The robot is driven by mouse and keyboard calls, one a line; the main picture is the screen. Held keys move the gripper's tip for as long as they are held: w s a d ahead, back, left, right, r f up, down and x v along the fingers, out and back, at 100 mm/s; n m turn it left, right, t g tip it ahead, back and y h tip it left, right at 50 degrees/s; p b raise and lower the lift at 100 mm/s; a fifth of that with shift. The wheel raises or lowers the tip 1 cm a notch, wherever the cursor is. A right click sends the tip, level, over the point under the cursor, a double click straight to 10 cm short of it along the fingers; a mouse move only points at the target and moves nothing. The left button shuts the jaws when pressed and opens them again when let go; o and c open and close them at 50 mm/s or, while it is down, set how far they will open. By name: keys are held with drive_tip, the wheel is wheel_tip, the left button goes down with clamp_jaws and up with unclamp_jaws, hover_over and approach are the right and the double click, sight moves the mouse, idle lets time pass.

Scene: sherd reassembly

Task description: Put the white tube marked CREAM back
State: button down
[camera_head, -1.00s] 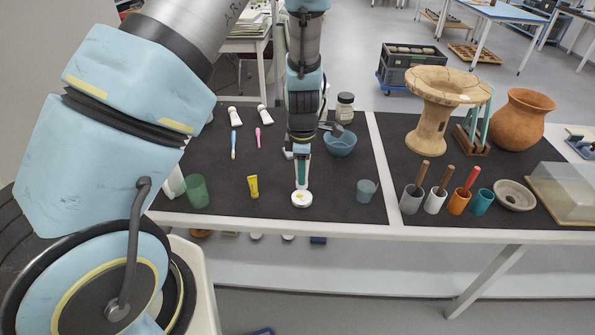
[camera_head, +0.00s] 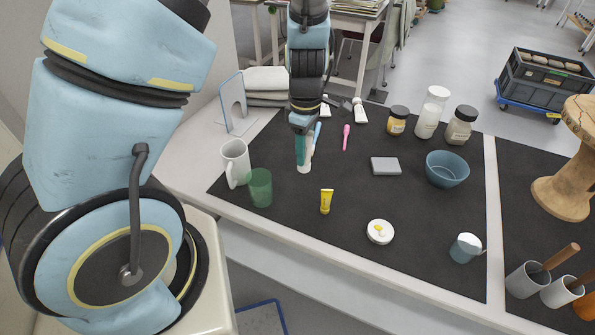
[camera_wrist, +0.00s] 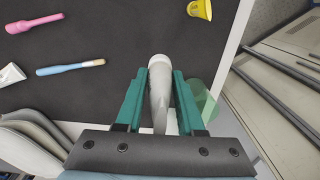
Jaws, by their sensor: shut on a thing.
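My gripper (camera_head: 303,150) is shut on a white tube (camera_head: 304,167) and holds it pointing down above the left part of the dark mat. In the wrist view the white tube (camera_wrist: 159,85) sits between the two green fingers of my gripper (camera_wrist: 158,95). No marking on it can be read.
A green cup (camera_head: 260,188) and a white mug (camera_head: 236,163) stand left of my gripper.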

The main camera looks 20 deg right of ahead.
sight(304, 171)
drive_tip(key=shift+f, duration=3.3)
drive_tip(key=shift+f, duration=0.2)
drive_tip(key=c, duration=0.5)
unclamp_jaws()
wheel_tip(304, 171, up, 12)
drive_tip(key=shift+r, duration=0.2)
drive_tip(key=a+r+m, duration=0.3)
drive_tip(key=a, duration=0.5)
drive_tip(key=a+r+m+t, duration=0.1)
drive_tip(key=a+r+m, duration=0.2)
drive_tip(key=a, duration=0.6)
drive_tip(key=w+a+r+m, duration=0.1)
drive_tip(key=a+r+m, duration=0.2)
drive_tip(key=a, duration=0.5)
drive_tip(key=shift+w+a+r+m+t, duration=0.1)
drive_tip(key=shift+a+r+m+t, duration=0.15)
drive_tip(key=shift+m, duration=0.55)
